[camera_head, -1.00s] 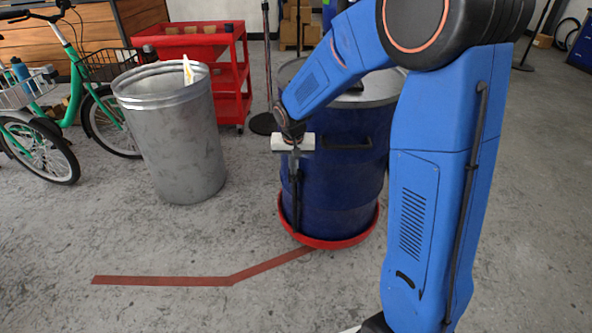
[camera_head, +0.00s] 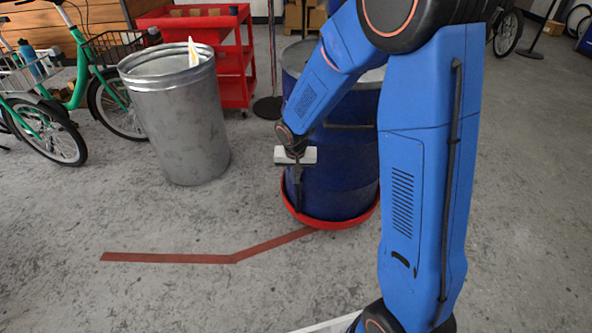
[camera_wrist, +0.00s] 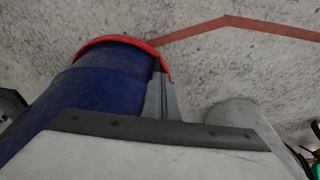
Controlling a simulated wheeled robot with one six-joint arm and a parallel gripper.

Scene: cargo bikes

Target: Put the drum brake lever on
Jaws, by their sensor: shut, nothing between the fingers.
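The blue drum (camera_head: 345,180) stands upright in a red round base (camera_head: 345,222) on the concrete floor. In the wrist view the drum (camera_wrist: 105,85) is at left, with the red rim (camera_wrist: 115,39) curving around its far end. My gripper (camera_head: 297,207) points down along the drum's left side, close to the red rim. Its fingers (camera_wrist: 160,78) show shut and empty in the wrist view, beside the drum and near the end of the rim. I cannot make out the brake lever; my gripper and the drum may cover it.
A grey metal bin (camera_head: 180,125) stands left of the drum, with floor between them. A red cart (camera_head: 215,60) and a green cargo bike (camera_head: 85,85) are behind it. A red-brown floor stripe (camera_head: 170,258) runs in front. Open floor lies to the left and front.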

